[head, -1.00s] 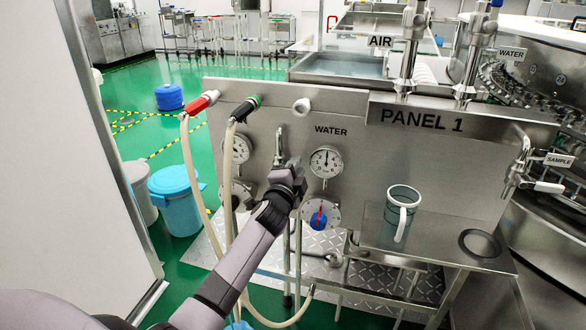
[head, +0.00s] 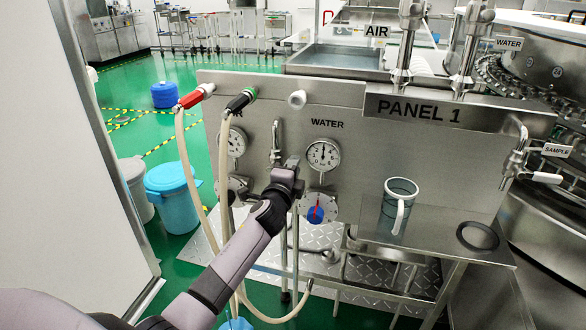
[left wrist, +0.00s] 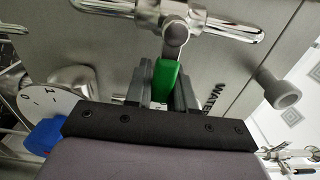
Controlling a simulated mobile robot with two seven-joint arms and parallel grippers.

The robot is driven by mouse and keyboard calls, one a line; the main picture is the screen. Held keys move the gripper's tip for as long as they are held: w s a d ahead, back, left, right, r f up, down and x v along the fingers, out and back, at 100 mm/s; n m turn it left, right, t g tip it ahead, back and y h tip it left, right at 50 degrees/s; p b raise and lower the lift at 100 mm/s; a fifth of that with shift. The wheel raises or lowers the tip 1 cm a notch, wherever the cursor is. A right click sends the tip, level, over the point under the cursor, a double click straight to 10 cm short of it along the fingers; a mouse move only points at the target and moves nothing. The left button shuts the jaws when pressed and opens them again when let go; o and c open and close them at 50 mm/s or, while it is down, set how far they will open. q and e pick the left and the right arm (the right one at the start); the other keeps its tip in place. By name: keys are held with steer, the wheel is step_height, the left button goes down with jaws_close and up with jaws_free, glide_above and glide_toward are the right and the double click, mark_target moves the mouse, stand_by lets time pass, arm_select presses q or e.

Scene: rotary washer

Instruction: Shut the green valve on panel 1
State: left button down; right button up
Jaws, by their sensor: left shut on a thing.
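Panel 1 (head: 450,165) is a steel panel with hoses and gauges. My left gripper (head: 292,163) is at its front, left of the WATER gauge (head: 323,155). In the left wrist view, the green valve handle (left wrist: 166,80) sits between the fingers of my left gripper (left wrist: 165,92), which are shut on it. The handle hangs from a steel pivot below a chrome pipe fitting (left wrist: 195,17). In the head view the gripper hides the green handle. My right gripper is not in view.
A blue knob (head: 316,214) on a round dial is below the gauge. Two hoses (head: 226,170) hang left of my arm. A mug (head: 399,197) stands on the steel shelf (head: 440,225) at right. A blue bin (head: 172,197) stands on the floor at left.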

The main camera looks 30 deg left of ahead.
arm_select(q)
steer(key=shift+f, duration=0.15)
steer(key=c, duration=1)
jaws_free()
steer(key=shift+c, duration=0.2)
steer(key=shift+s, duration=0.1)
steer(key=shift+s+d, duration=0.15)
steer(key=shift+s, duration=0.4)
steer(key=p+v, duration=0.1)
steer(key=v, duration=0.5)
